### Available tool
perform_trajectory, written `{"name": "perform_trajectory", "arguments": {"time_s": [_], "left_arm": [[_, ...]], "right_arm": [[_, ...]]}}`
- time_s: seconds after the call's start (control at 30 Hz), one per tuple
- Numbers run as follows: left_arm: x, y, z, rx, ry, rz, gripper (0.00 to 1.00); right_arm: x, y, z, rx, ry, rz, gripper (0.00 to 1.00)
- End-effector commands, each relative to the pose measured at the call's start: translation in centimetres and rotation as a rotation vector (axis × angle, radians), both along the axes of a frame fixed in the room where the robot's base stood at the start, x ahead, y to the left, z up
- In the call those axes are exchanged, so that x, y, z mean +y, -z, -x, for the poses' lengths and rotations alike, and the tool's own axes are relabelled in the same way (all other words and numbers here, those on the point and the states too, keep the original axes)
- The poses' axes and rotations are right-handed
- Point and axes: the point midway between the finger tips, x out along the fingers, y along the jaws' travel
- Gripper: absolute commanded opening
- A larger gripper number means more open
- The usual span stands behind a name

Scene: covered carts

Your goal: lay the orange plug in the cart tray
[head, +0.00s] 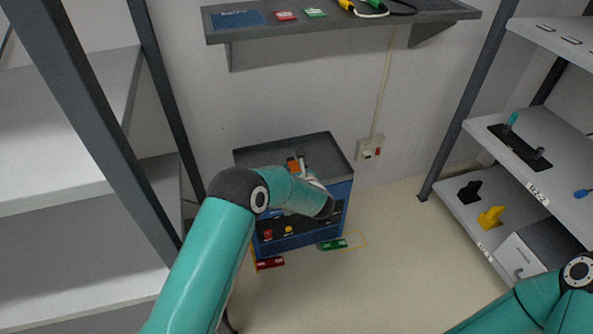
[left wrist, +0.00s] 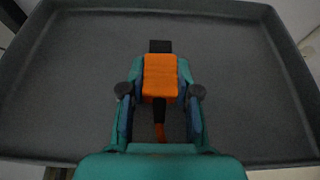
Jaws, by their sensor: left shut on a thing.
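The orange plug (left wrist: 160,78) is between the fingers of my left gripper (left wrist: 160,92) in the left wrist view, with a black end pointing away and an orange cable trailing back. The left gripper is shut on it. In the head view the orange plug (head: 292,166) shows small beside the left gripper (head: 299,163), partly hidden by my arm. Both are over the dark grey cart tray (head: 318,146), the top of a blue cart. The tray (left wrist: 240,75) fills most of the left wrist view. Whether the plug touches the tray floor I cannot tell. My right gripper is out of view.
The tray has a raised rim and looks otherwise empty. A wall shelf (head: 340,22) hangs above. Shelving stands left (head: 60,130) and right (head: 560,140).

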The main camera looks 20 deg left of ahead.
Motion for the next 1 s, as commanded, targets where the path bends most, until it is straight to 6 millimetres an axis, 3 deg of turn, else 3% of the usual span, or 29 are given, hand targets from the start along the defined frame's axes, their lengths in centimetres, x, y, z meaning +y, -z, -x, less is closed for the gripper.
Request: {"name": "perform_trajectory", "arguments": {"time_s": [0.03, 0.1, 0.13, 0.27, 0.67, 0.9, 1.0], "left_arm": [[-0.1, 1.3, 0.4, 0.023, 0.004, 0.010, 0.00], [-0.1, 1.4, 0.4, 0.025, 0.003, 0.011, 0.00], [-0.1, 1.4, 0.4, 0.027, 0.004, 0.011, 0.36], [0.0, 1.6, 0.5, 0.029, 0.002, 0.012, 0.56], [-0.1, 1.4, 0.5, 0.030, 0.003, 0.011, 0.56], [-0.2, -0.3, 0.5, 0.031, 0.006, 0.010, 0.56], [-1.5, -1.0, 2.0, 0.029, 0.011, 0.008, 0.56]], "right_arm": [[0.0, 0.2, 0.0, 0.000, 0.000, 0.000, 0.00], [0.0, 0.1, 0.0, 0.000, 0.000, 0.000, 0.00], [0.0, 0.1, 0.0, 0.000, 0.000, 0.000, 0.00], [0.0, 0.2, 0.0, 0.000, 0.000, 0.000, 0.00], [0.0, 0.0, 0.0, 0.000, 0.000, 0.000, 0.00], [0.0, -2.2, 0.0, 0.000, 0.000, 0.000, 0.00], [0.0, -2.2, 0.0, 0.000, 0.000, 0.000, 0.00]]}}
